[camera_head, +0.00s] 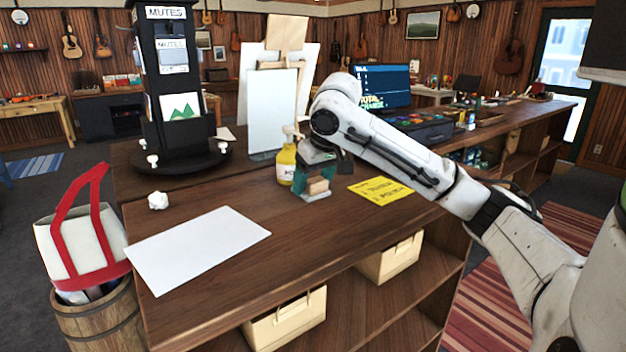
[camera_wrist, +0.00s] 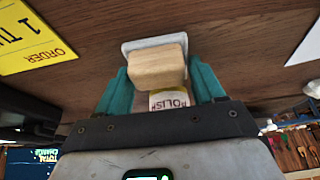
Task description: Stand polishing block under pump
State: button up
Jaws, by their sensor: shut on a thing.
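The polishing block (camera_head: 317,186) is a small wooden block with a pale pad on one face. My gripper (camera_head: 316,190) has its teal fingers on either side of it, just above the counter. In the wrist view, the block (camera_wrist: 157,66) sits between the fingers of my gripper (camera_wrist: 160,76). I cannot tell whether the block touches the counter. The pump bottle (camera_head: 286,165), yellow with a white label, stands upright just left of my gripper. Its pump head (camera_head: 291,132) is partly beside my wrist. Its label, reading POLISH (camera_wrist: 168,99), shows behind the block in the wrist view.
A yellow order sheet (camera_head: 380,190) lies right of my gripper. A white sheet (camera_head: 197,248) and crumpled paper (camera_head: 158,200) lie at the left of the wooden counter (camera_head: 250,205). A white panel (camera_head: 272,112) and black MUTES stand (camera_head: 178,120) rise behind. The counter's front middle is clear.

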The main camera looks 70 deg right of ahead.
jog(key=o, duration=1.1)
jog(key=shift+o, duration=0.2)
jog(key=v, duration=1.2)
jog(key=shift+r+p, duration=0.15)
jog(key=shift+p, duration=0.3)
